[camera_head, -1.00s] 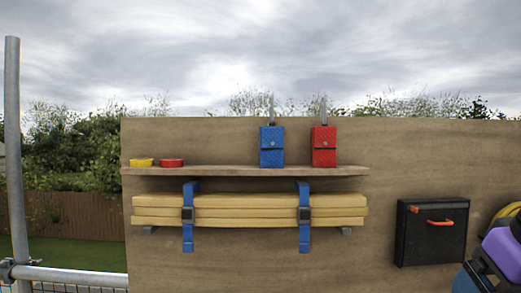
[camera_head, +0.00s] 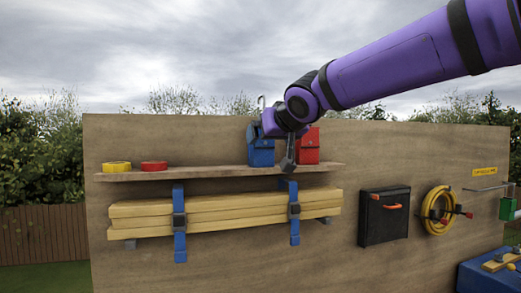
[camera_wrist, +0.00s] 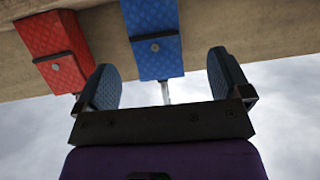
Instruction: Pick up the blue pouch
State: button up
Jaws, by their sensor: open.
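The blue pouch (camera_head: 260,152) stands upright on the wooden shelf, its upper right part covered by my gripper in the head view. In the wrist view the blue pouch (camera_wrist: 153,38) shows at the top, its face with a round stud lying within the span between the fingers. My gripper (camera_head: 273,143) is open and empty, in front of the pouch's top. In the wrist view my gripper (camera_wrist: 165,80) has its two blue-grey pads wide apart, one to either side of the pouch's line. I cannot tell whether either pad touches the pouch.
A red pouch (camera_head: 307,147) stands close to the right of the blue one on the shelf (camera_head: 205,172). Yellow (camera_head: 117,166) and red (camera_head: 154,165) rolls lie at the left. Strapped timber (camera_head: 235,212) hangs below. A black case (camera_head: 383,216) is at the right.

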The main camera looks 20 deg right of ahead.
aim_at(265, 144)
jog(key=shift+d+x, duration=0.15)
jog(key=shift+x, duration=1.75)
jog(key=shift+d+x, duration=0.1)
jog(key=shift+x, duration=1.85)
jog(key=shift+s+f, duration=0.1)
jog(key=shift+c, duration=0.3)
jog(key=c, duration=1.2)
